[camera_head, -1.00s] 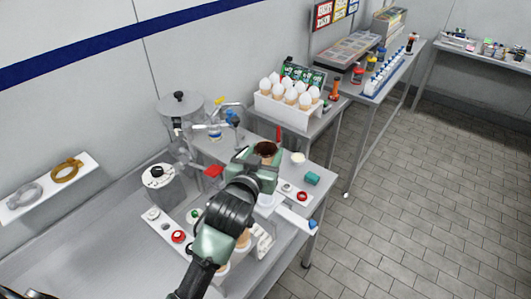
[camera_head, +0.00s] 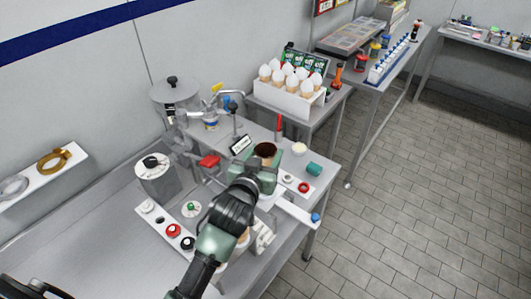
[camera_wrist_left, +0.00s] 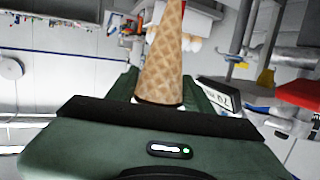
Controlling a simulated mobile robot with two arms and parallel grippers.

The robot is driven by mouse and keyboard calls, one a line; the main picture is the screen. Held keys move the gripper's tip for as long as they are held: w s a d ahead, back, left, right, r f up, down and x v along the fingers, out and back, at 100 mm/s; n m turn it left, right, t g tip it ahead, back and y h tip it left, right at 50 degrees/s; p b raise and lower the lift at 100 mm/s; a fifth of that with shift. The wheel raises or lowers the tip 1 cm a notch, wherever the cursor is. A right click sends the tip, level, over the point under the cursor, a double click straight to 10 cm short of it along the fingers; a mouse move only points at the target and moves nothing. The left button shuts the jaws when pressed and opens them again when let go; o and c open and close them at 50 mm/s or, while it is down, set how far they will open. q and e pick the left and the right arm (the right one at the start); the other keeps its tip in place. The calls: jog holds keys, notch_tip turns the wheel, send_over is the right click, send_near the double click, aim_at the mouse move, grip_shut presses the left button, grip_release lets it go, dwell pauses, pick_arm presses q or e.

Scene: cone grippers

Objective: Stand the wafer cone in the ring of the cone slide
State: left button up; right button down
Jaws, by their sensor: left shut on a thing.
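My left gripper (camera_head: 262,168) is shut on the wafer cone, over the right part of the near counter. The cone's round dark-brown opening (camera_head: 265,150) shows at the jaws in the head view. In the left wrist view the tan waffle-patterned cone (camera_wrist_left: 165,60) stands out from between the green fingers (camera_wrist_left: 165,98). A white bar with a blue end (camera_head: 297,209) lies just right of the gripper; it may be part of the cone slide. I cannot make out the slide's ring; the gripper and arm cover that spot.
A lidded steel tank (camera_head: 175,98) and a red-handled tap (camera_head: 208,161) stand behind left. A white strip with coloured knobs (camera_head: 166,227) lies left of my arm. A white box of topped cones (camera_head: 288,100) stands behind.

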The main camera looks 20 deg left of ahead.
pick_arm(q)
jog(key=shift+s+r, duration=0.15)
jog(key=shift+s, duration=0.05)
jog(key=shift+p, duration=0.35)
jog(key=shift+f+b, duration=1.3)
jog(key=shift+f, duration=0.85)
jog(key=shift+p, duration=0.4)
jog(key=shift+f+b, duration=0.8)
jog(key=shift+f, duration=0.35)
jog(key=shift+r, duration=0.2)
